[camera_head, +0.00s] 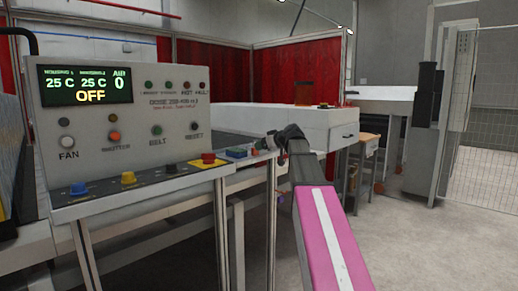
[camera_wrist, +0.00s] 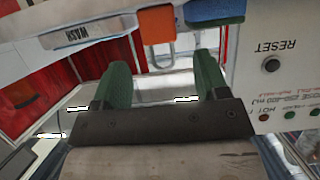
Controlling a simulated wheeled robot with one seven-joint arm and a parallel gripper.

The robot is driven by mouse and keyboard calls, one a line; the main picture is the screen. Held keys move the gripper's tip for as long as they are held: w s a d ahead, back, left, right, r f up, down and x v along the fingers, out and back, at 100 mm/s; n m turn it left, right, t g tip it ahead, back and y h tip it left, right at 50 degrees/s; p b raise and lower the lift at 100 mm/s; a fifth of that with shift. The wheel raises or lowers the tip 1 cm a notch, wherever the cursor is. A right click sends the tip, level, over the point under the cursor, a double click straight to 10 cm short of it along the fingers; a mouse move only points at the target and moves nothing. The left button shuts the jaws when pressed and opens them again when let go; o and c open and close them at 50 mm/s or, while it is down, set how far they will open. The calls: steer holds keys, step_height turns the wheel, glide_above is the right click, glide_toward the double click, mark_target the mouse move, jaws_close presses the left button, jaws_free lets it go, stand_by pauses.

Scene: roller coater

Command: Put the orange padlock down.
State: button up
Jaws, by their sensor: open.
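The orange padlock (camera_wrist: 157,25) shows in the wrist view at the top middle, with its shackle toward my gripper. It lies at the edge of a pale ledge, beside a blue block (camera_wrist: 215,10). My gripper (camera_wrist: 162,62) has two green fingers spread apart, one on each side of the shackle's line, with nothing held between them. The padlock's body is just past the fingertips. In the head view my gripper (camera_head: 288,137) is at the right end of the control panel's ledge, and I cannot make out the padlock there.
The control panel (camera_head: 130,115) stands at the left, with blue, yellow and red knobs along its front ledge. A long white machine housing (camera_head: 300,122) is behind my gripper. A wooden stand (camera_head: 366,142) is further right. The floor at the right is open.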

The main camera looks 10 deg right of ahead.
steer(key=v, duration=0.7)
steer(key=shift+s, duration=0.25)
